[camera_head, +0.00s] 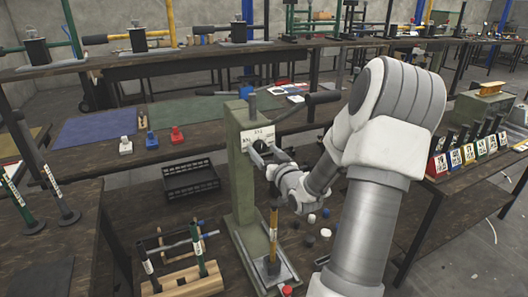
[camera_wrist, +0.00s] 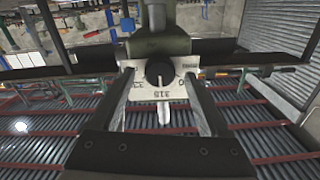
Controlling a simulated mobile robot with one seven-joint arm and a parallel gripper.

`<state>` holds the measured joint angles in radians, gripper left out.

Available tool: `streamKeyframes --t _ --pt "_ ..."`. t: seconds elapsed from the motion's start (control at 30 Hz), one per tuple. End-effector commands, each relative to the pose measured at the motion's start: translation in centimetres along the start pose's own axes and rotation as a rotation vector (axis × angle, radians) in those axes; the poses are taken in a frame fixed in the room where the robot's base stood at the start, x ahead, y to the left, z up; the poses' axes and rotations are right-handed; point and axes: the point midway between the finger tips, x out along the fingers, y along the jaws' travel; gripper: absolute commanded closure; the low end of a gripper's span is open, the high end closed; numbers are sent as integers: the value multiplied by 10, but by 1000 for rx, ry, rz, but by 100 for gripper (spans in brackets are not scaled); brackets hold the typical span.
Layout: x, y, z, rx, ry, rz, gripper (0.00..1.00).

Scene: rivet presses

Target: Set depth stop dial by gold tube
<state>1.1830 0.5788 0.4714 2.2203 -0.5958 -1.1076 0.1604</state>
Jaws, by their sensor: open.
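A green rivet press (camera_head: 240,175) stands on the near table, with a white scale plate (camera_head: 257,135) on its front. The depth stop dial is a dark round knob (camera_wrist: 160,74) on that plate; "315" and "0" are legible on the scale in the wrist view. A gold tube (camera_head: 274,222) with a white label stands upright on the press base (camera_head: 262,277). My gripper (camera_head: 262,156) is at the dial. In the wrist view its two fingers are open, one on each side of the knob, with gaps visible. The knob is largely hidden in the head view.
A wooden rack (camera_head: 185,280) with green and blue tubes is left of the press, and a black crate (camera_head: 190,180) lies behind it. Small caps (camera_head: 325,232) are scattered to the right. Numbered coloured stands (camera_head: 468,155) line the right table. The press lever (camera_head: 308,99) extends above my gripper.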

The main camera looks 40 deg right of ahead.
Motion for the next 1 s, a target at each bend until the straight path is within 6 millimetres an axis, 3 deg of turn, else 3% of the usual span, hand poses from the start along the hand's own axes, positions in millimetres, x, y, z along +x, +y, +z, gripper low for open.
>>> streamKeyframes --t 0.33,0.77,1.0 --pt "4 0 0 0 0 1 20" --pt "4 0 0 0 0 1 98" --pt "4 0 1 -13 0 0 100"
